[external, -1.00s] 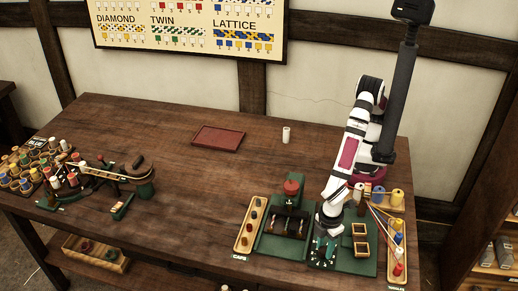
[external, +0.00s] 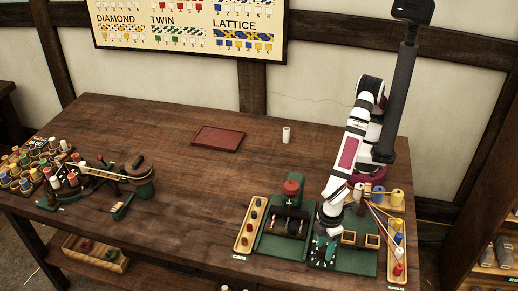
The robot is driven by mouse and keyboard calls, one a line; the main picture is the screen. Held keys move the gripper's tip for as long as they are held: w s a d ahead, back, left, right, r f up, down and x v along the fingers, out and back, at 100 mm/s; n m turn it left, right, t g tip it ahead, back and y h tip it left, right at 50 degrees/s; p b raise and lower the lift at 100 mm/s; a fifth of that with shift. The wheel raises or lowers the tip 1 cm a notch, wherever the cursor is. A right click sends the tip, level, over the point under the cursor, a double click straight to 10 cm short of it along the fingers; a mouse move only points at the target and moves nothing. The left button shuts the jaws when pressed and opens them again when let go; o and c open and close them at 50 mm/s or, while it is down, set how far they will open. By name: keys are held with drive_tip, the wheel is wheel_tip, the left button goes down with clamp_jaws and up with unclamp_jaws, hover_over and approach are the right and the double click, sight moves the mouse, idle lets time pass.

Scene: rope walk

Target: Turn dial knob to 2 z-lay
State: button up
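My gripper (external: 325,244) points down at the green machine board (external: 356,264) at the right front of the table. Its teal fingers are at the dark dial area (external: 323,258) with small white marks. The dial knob itself is mostly hidden by the gripper, and its pointer and marks are too small to read. I cannot tell whether the fingers are open or shut on the knob. Two small wooden frames (external: 348,238) (external: 372,241) lie side by side to the right of the gripper.
A red knob (external: 292,187) stands on the machine's left part, beside a caps tray (external: 250,226). A tray with spools (external: 397,250) is at the right. The table's middle is clear.

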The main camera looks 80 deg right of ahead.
sight(324, 250)
drive_tip(key=shift+o, duration=0.9)
wheel_tip(324, 250, up, 16)
drive_tip(key=shift+f, duration=0.1)
